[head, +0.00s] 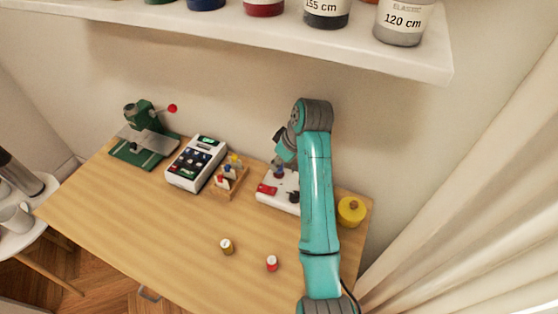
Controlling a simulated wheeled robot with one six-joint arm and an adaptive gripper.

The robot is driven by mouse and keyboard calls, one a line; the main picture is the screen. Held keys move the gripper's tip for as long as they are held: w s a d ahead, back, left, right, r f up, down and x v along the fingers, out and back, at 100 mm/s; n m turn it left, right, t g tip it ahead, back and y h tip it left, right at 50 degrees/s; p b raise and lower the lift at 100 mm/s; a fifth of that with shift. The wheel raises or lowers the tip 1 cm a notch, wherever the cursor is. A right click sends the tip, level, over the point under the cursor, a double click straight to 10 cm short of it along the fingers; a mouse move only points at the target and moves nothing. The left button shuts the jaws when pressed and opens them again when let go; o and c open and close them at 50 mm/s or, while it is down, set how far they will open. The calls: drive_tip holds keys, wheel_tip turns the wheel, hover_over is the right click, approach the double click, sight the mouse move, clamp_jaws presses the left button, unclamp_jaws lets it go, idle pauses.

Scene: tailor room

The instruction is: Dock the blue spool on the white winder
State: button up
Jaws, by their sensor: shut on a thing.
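The white winder (284,204) stands at the back right of the table, with a red part on its left and a dark part on its right. My arm hides its right side. My gripper (280,163) is over the back of the winder and points down. It is shut on the blue spool (279,172), which is small and partly hidden here. The spool looks upright. I cannot tell whether it touches the winder or hangs just above it.
A wooden rack (231,186) with several spools, a white keypad device (195,164) and a green machine (142,140) stand to the left. A yellow round tin (351,210) is right of my arm. Two loose spools (227,246) (272,263) stand in front. A shelf (250,36) hangs above.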

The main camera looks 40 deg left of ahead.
drive_tip(key=shift+f, duration=0.6)
drive_tip(key=o, duration=0.5)
drive_tip(key=shift+o, duration=0.2)
drive_tip(key=shift+r, duration=0.1)
